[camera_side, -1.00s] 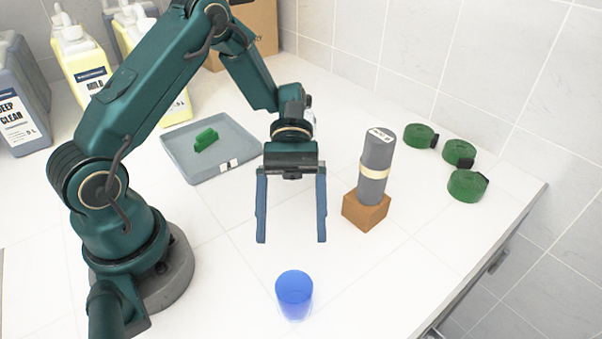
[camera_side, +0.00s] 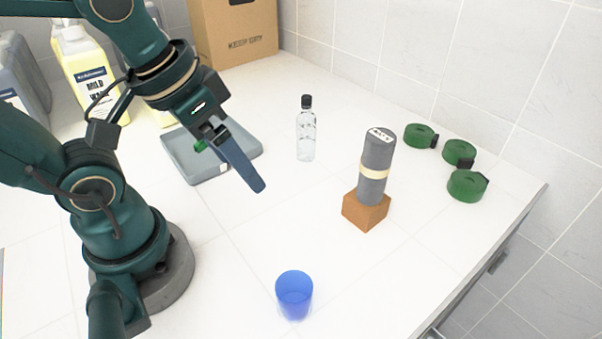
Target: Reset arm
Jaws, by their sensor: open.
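My gripper (camera_side: 258,187) hangs above the counter, in front of the grey tray, with its fingers pointing down and to the right. It is open, though seen nearly edge-on so that one finger mostly hides the other. Nothing shows in its jaws. My arm is folded back toward the left side of the view.
A grey tray (camera_side: 190,172) holds a green item (camera_side: 200,146), partly hidden. A clear bottle (camera_side: 306,135), a grey cylinder (camera_side: 377,160) on a wooden block (camera_side: 366,212), a blue cup (camera_side: 294,294) and green round items (camera_side: 466,186) stand around clear counter.

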